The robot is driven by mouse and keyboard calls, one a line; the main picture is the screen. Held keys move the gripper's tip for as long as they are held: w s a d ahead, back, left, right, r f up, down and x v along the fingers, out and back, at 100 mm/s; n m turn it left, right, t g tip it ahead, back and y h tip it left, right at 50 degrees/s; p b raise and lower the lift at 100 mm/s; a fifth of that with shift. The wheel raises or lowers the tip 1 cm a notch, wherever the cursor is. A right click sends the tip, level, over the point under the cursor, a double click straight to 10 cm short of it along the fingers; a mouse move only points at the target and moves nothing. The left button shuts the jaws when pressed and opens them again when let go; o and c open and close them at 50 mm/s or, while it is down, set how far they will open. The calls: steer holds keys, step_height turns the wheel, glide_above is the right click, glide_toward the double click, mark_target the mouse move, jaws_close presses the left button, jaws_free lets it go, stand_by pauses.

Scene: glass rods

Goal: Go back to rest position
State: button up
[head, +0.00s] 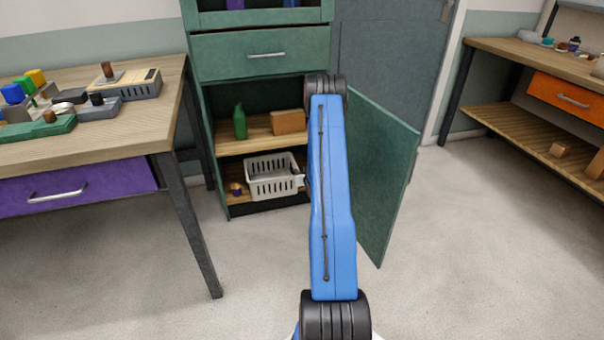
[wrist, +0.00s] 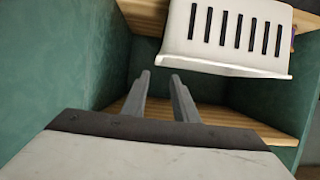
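My gripper (wrist: 160,76) shows in the wrist view with its two grey fingers apart and nothing between them. The fingers point into the green cabinet (wrist: 60,80). A light grey slotted basket (wrist: 228,62) is at the upper right of that view, apart from the fingertips. In the head view the basket (head: 272,178) sits on the cabinet's bottom shelf, just left of my blue arm. My gripper is mostly hidden behind the arm there; only a small part shows by the basket's right side.
The green cabinet door (head: 385,170) stands open to the right of my arm. A green bottle (head: 240,121) and a brown box (head: 288,122) stand on the shelf above the basket. A workbench (head: 95,150) is at left, another (head: 500,55) at right. The floor between is clear.

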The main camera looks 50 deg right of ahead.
steer(key=shift+s+a+r, duration=0.15)
steer(key=shift+s+a, duration=0.1)
steer(key=shift+s, duration=0.2)
stand_by(0.3)
steer(key=w+a+r+n+g+y, duration=0.1)
steer(key=a+r, duration=1)
steer(key=r, duration=0.3)
steer(key=w+a+r+n+g+y, duration=0.1)
steer(key=a+r, duration=1)
steer(key=r, duration=0.2)
steer(key=s+a+r+n+g+y, duration=0.1)
steer(key=s+a+r, duration=0.5)
steer(key=a, duration=0.3)
steer(key=s+a+r+g+y, duration=0.1)
steer(key=s+a+r, duration=0.5)
steer(key=a, duration=0.2)
steer(key=s+a+r+n+g+y, duration=0.1)
steer(key=s+a, duration=0.5)
steer(key=s, duration=0.4)
steer(key=s+a+r+n+g+y, duration=0.1)
steer(key=s+a, duration=0.5)
steer(key=s, duration=0.5)
steer(key=s+a+r+n+g+y, duration=0.1)
steer(key=s+a, duration=0.5)
steer(key=s, duration=0.5)
steer(key=shift+s, duration=0.15)
